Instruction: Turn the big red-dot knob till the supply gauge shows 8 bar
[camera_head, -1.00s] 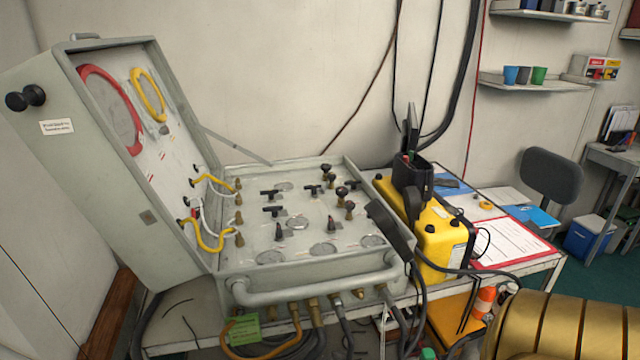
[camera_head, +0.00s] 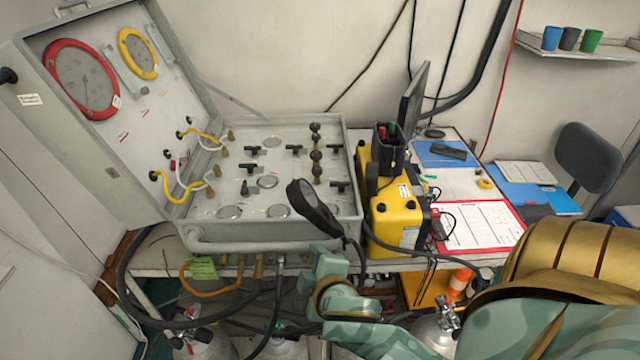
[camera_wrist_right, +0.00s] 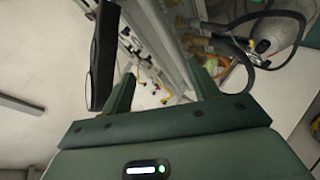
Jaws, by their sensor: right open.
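The air panel case (camera_head: 200,245) stands open on the bench, with several dark knobs and T-handles on its face. I cannot make out a red dot on any of them. A red-ringed gauge (camera_head: 80,82) and a yellow-ringed gauge (camera_head: 138,55) are in the raised lid; their readings are too small to tell. Several small gauges, one at the front left (camera_head: 229,212), are also unreadable. My right gripper (camera_head: 328,262) is low in front of the panel's right front corner, apart from the knobs. In the right wrist view its fingers (camera_wrist_right: 162,72) are apart and empty. My left gripper is out of view.
A black handset-like piece (camera_head: 318,209) sticks up over the panel's front right, near my right gripper. A yellow box (camera_head: 395,215) stands right of the case. Hoses and cylinders (camera_head: 205,345) are below the bench front. Free air lies above the panel.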

